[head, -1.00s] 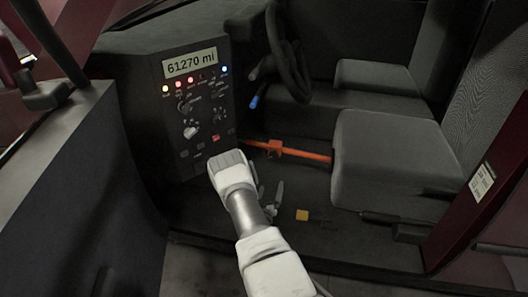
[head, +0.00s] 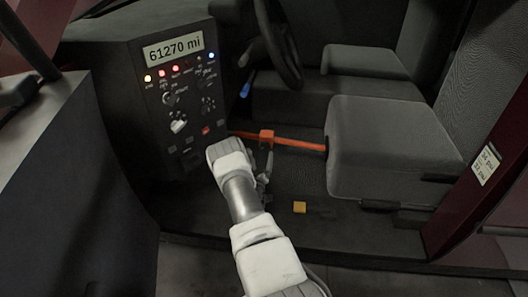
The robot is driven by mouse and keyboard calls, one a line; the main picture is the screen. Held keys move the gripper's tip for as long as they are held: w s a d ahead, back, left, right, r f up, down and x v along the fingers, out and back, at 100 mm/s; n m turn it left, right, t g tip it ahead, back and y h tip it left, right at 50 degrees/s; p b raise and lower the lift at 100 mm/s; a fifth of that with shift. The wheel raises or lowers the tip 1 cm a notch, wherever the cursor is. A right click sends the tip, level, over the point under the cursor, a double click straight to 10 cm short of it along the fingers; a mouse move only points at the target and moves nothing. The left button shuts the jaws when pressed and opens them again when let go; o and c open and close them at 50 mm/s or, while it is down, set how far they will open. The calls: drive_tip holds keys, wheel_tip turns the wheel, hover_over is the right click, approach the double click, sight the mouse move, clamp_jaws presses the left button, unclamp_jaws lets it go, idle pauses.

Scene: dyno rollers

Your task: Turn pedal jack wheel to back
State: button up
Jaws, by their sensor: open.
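The pedal jack is an orange-red bar (head: 300,143) running level from near the dashboard panel to the front of the seat. An orange block (head: 267,136) sits on it, which may be its wheel; I cannot tell for sure. My gripper (head: 262,172) is at the end of my white arm, in front of and below the bar's left part. It is small and dark here, its fingers are partly hidden, and nothing shows held in it. A gap between it and the bar is hard to judge.
The black control panel (head: 190,95) with a "61270 mi" display stands left of my arm. The grey seat (head: 385,145) is at the right, the steering wheel (head: 277,45) behind. A dark door-side surface (head: 65,190) fills the left.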

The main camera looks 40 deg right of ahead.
sight(264, 146)
drive_tip(key=b+x, duration=0.2)
drive_tip(key=x, duration=0.4)
drive_tip(key=shift+w+d+f, duration=0.1)
drive_tip(key=shift+d+f, duration=0.05)
drive_tip(key=shift+b+x, duration=0.3)
drive_tip(key=shift+x, duration=0.6)
drive_tip(key=c, duration=1.4)
drive_tip(key=shift+o, duration=0.2)
drive_tip(key=shift+m, duration=0.3)
